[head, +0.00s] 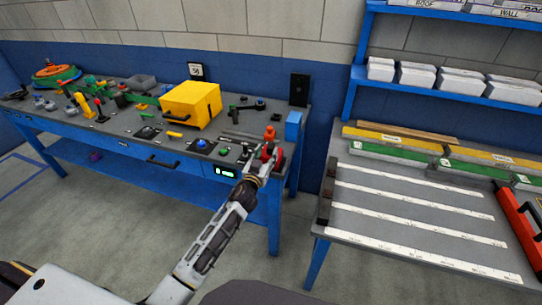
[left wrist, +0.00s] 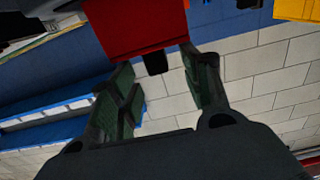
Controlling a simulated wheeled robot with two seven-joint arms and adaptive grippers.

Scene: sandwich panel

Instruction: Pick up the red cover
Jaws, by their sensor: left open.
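A red cover (head: 277,158) is at the right end of the blue-framed workbench, by its front edge. In the left wrist view the red cover (left wrist: 135,25) fills the upper middle, with a small black tab at its lower edge between the finger directions. My left gripper (head: 262,164) is right at the cover in the head view and hides part of it. In the left wrist view the left gripper (left wrist: 160,78) has its two dark green fingers spread apart, with nothing visibly clamped. I cannot tell whether the fingertips touch the cover. My right gripper is not in view.
The workbench (head: 140,133) carries a yellow box (head: 191,104), an orange-red object (head: 270,133), a blue button (head: 224,151) and several small tools. A second table (head: 360,235) with white strips stands to the right, below a blue shelf (head: 455,87) of white bins. The floor between is clear.

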